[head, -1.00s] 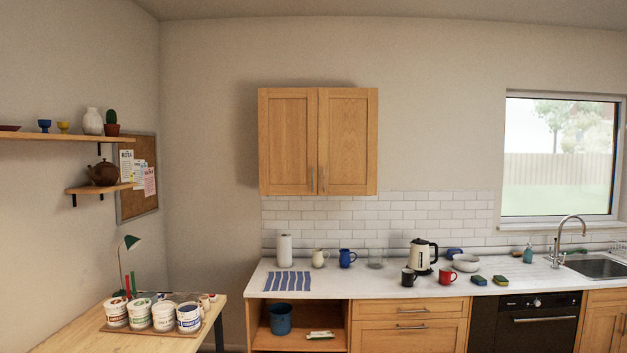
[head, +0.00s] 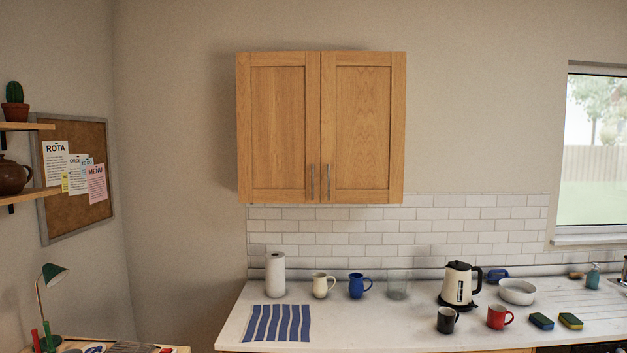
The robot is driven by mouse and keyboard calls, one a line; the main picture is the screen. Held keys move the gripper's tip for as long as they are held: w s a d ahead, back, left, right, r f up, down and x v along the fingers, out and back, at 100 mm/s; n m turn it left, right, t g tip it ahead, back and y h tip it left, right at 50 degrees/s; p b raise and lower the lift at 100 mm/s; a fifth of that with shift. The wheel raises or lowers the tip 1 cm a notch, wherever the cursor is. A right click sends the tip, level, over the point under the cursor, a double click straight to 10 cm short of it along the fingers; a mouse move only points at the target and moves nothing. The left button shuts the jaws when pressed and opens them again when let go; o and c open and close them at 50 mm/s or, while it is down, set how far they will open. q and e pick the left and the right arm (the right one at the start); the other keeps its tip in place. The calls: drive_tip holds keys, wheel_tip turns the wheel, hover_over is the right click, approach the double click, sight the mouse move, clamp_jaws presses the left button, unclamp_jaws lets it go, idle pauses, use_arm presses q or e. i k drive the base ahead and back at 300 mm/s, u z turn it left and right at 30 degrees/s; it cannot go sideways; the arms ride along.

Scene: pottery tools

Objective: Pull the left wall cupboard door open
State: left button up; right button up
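The wall cupboard hangs above the counter in the head view, with two wooden doors side by side. Its left door (head: 278,128) is shut, flush with the right door (head: 363,128). The left door has a slim vertical metal handle (head: 313,181) low down near the middle seam. The right door's handle (head: 328,181) is close beside it. Neither of my grippers is in view. What is inside the cupboard is hidden.
The white counter (head: 380,325) below holds a paper roll (head: 275,274), a striped cloth (head: 281,323), jugs, mugs and a kettle (head: 458,285). A shelf (head: 28,196) and pinboard (head: 75,177) are on the left. The space before the cupboard looks clear.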

sight(278, 93)
drive_tip(key=i, duration=1.05)
drive_tip(key=z, duration=1.25)
drive_tip(key=i, duration=1.65)
drive_tip(key=u, duration=2.9)
